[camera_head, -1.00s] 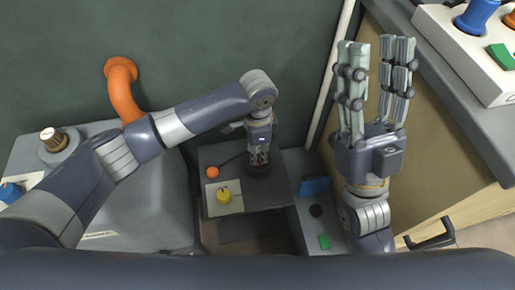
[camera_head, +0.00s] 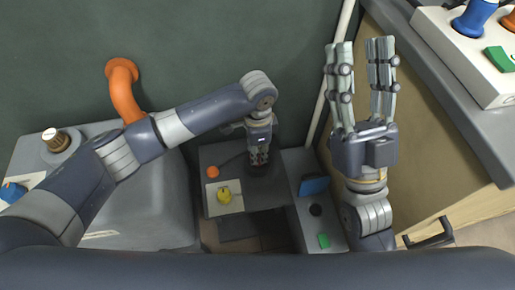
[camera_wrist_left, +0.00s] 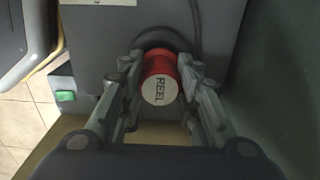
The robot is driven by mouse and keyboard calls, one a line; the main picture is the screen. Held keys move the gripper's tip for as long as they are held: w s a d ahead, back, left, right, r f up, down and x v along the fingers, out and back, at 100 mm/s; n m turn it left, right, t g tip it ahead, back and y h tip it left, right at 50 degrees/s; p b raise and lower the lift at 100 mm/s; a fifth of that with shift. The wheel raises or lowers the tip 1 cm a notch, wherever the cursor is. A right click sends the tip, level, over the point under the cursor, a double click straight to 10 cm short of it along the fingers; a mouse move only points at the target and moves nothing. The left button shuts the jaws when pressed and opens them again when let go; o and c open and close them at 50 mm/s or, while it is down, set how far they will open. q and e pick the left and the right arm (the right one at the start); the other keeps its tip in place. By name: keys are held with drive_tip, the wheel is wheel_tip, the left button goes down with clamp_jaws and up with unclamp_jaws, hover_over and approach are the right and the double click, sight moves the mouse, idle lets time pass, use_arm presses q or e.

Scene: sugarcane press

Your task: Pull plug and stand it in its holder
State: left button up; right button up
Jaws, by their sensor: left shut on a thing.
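A red plug with a white end face reading "REEL" (camera_wrist_left: 160,89) sits between the fingers of my left gripper (camera_wrist_left: 159,68) in the left wrist view. The fingers are shut on its sides. In the head view my left gripper (camera_head: 259,158) points down at the dark round socket area on the low grey box (camera_head: 215,155); the plug is mostly hidden there. I cannot tell whether the plug is still seated. My right gripper (camera_head: 361,48) is open and empty, fingers pointing up the picture. I cannot clearly identify the holder; a dark round hole (camera_head: 316,210) is in the grey panel at the right.
A yellow knob (camera_head: 224,196) and an orange button (camera_head: 213,172) sit left of my left gripper. A blue plate (camera_head: 313,186) and green switch (camera_head: 324,241) are on the right panel. An orange pipe (camera_head: 122,90) and a wooden cabinet (camera_head: 440,170) flank the arms.

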drive_tip(key=shift+w+a+f+g, duration=0.15)
drive_tip(key=shift+w+f+g, duration=0.45)
drive_tip(key=shift+w, duration=0.15)
use_arm(q)
drive_tip(key=shift+f, duration=0.3)
use_arm(e)
drive_tip(key=shift+s+r, duration=0.15)
drive_tip(key=shift+s, duration=0.05)
use_arm(q)
drive_tip(key=shift+f, duration=0.25)
use_arm(e)
drive_tip(key=shift+s+r+t, duration=0.15)
drive_tip(key=shift+s+t, duration=0.1)
drive_tip(key=shift+t, duration=0.05)
use_arm(q)
drive_tip(key=o, duration=0.8)
use_arm(e)
drive_tip(key=shift+s+r, duration=0.1)
